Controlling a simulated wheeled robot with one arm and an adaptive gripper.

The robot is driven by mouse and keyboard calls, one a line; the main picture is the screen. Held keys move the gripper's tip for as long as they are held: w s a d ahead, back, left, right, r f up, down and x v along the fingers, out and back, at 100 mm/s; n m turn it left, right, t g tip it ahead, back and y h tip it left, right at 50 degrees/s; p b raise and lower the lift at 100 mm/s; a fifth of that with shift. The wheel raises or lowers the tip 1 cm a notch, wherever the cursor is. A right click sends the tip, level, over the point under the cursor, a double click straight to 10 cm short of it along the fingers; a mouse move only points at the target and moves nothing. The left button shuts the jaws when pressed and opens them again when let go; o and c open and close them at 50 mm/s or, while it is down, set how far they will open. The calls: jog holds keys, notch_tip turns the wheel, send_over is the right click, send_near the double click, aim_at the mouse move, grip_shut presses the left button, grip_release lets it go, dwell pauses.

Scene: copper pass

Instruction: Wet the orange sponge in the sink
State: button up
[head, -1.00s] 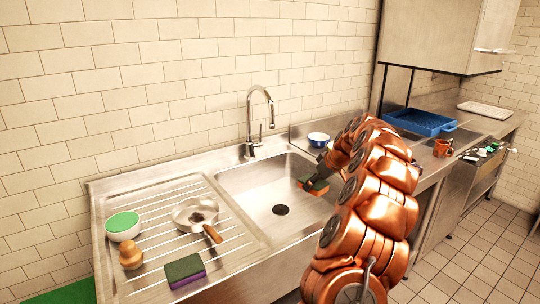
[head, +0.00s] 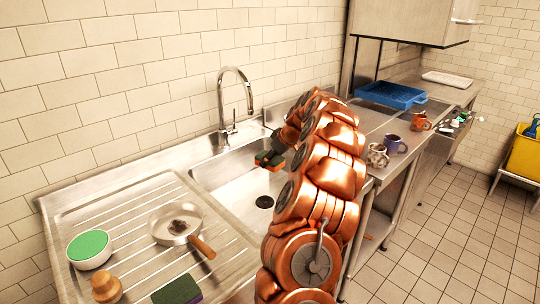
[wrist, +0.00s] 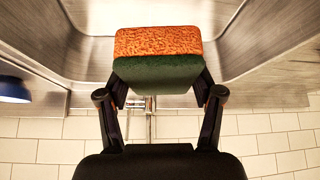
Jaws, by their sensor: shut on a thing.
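The orange sponge (head: 270,161) has an orange side and a dark green side. My gripper (wrist: 158,88) is shut on it in the wrist view, one finger at each side, and the sponge (wrist: 158,43) shows its orange face above the green one. In the head view my gripper (head: 279,155) holds the sponge over the sink basin (head: 232,178), to the right of the tap (head: 232,108). The sponge looks apart from the basin floor. The drain (head: 264,202) lies below it in the picture. No water is visible from the tap. My arm hides the basin's right part.
On the drainboard (head: 130,205) at left are a pan (head: 175,222), a bowl with a green top (head: 89,250), a wooden-looking knob (head: 106,287) and a dark green sponge (head: 177,290). Mugs (head: 396,144) and a blue tray (head: 390,95) stand at right.

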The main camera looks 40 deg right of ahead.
jog(key=shift+f, duration=1.4)
notch_tip(320, 180, down, 10)
jog(key=b, duration=0.7)
jog(key=shift+r+b, duration=0.15)
jog(key=shift+b, duration=0.25)
jog(key=shift+r, duration=0.15)
notch_tip(320, 180, up, 7)
jog(key=shift+r, duration=0.2)
jog(key=shift+r+p, duration=0.4)
jog(key=shift+r, duration=1.9)
dwell(0.4)
jog(key=shift+r+p, duration=0.5)
jog(key=shift+r, duration=1.55)
jog(key=shift+s, duration=0.1)
